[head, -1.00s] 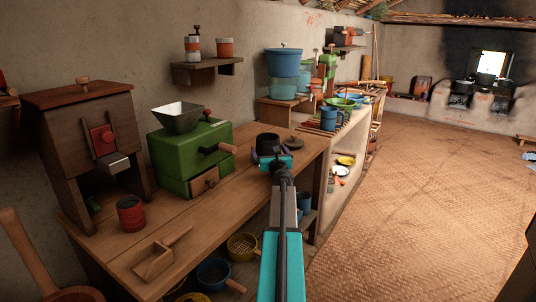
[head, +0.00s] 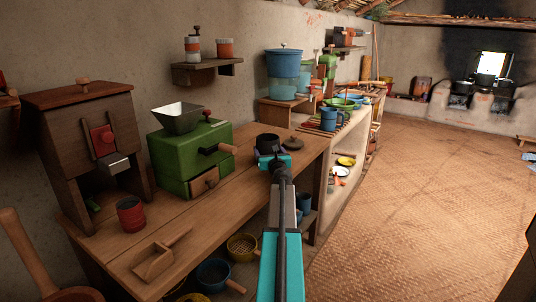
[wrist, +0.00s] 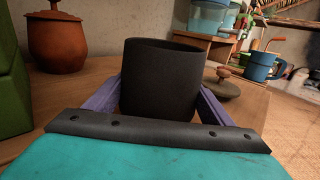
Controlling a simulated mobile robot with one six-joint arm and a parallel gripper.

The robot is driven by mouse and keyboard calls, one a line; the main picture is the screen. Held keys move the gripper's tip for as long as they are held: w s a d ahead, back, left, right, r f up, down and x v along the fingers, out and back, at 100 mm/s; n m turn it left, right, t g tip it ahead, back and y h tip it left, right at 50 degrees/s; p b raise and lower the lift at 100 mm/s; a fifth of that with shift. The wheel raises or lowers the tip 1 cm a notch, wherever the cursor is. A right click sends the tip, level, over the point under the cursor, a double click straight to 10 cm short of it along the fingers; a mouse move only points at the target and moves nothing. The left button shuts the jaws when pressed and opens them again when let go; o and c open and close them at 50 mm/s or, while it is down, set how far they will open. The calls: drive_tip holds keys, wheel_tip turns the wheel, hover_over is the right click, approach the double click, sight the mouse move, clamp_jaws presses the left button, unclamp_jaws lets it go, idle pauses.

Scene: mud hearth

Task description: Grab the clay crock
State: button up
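A dark, open-topped cylindrical crock (head: 268,142) stands upright on the wooden bench (head: 190,218), near its far end. In the wrist view the crock (wrist: 162,80) sits between my two purple fingers. My gripper (head: 274,155) is around the crock's sides, with a finger against its left and right; it appears shut on it. The crock's base is hidden behind the gripper body in the wrist view. A brown knobbed lid (head: 293,143) lies on the bench to the right of the crock.
A green mill (head: 190,158) stands left of the crock. The wrist view shows a lidded terracotta pot (wrist: 57,42) behind and left. A red tin (head: 130,214) and wooden scoop (head: 160,256) are nearer on the bench. The woven floor (head: 420,200) on the right is clear.

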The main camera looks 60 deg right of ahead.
sight(266, 136)
drive_tip(key=c, duration=0.5)
drive_tip(key=shift+r+p, duration=0.4)
drive_tip(key=shift+r, duration=0.3)
wheel_tip(266, 136, up, 3)
drive_tip(key=shift+f+p, duration=0.1)
drive_tip(key=shift+p, duration=0.65)
drive_tip(key=s+a, duration=0.3)
drive_tip(key=s, duration=0.4)
drive_tip(key=s+a, duration=0.3)
drive_tip(key=s, duration=0.4)
drive_tip(key=shift+s+r+p, duration=0.35)
drive_tip(key=shift+r+p, duration=0.05)
drive_tip(key=shift+a, duration=0.1)
